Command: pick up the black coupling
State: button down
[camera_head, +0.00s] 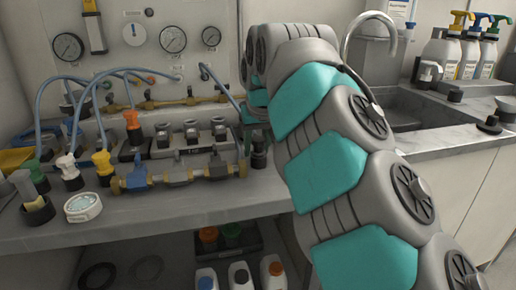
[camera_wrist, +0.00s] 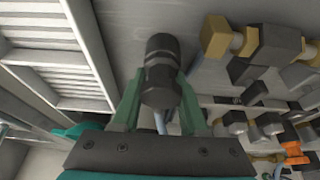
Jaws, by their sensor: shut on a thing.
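The black coupling (camera_wrist: 161,60) is a dark, ribbed cylinder in the middle of the wrist view. My gripper (camera_wrist: 160,98) has its two green fingers on either side of it, shut on it. In the head view the coupling (camera_head: 259,151) shows as a small dark upright cylinder at the right end of the brass fittings. My gripper (camera_head: 258,118) is just above it there, mostly hidden behind my arm. I cannot tell whether the coupling touches the bench.
A brass manifold with a blue fitting (camera_head: 180,176) lies left of the coupling on the grey bench (camera_head: 200,203). Gauges (camera_head: 173,39) and hoses are behind. A sink (camera_head: 405,112) and pump bottles (camera_head: 440,55) are at right. Bottles (camera_head: 239,274) stand below the bench.

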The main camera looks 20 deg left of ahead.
jog(key=shift+r, duration=0.15)
jog(key=shift+r, duration=1.35)
